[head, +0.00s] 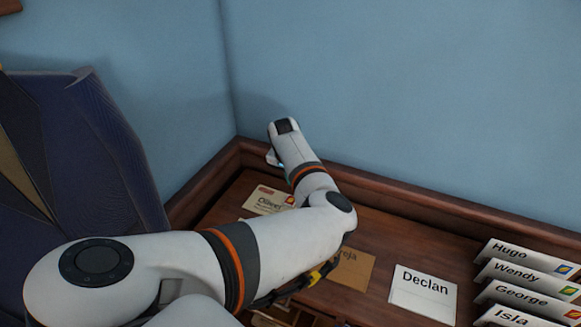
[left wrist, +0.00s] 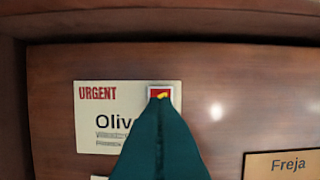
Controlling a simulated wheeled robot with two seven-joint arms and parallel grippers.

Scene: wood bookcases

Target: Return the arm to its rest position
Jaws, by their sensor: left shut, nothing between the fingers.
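My left arm (head: 270,245) reaches in from the left over the wooden desk top. My left gripper shows in the left wrist view as teal fingers (left wrist: 160,105) shut together and empty. Their tips overlap the stamp of a cream envelope (left wrist: 95,125) marked "URGENT" and "Olive…"; I cannot tell whether they touch it. In the head view the envelope (head: 262,201) lies near the back left corner, partly behind my wrist, and the fingers are mostly hidden by the hand. My right gripper is not in view.
A tan "Freja" envelope (head: 355,268) and a white "Declan" envelope (head: 422,295) lie on the wooden surface (head: 425,240). Several name envelopes (head: 520,272) stand in a row at the right. A raised wooden rim (head: 400,198) and blue walls (head: 400,90) bound the back.

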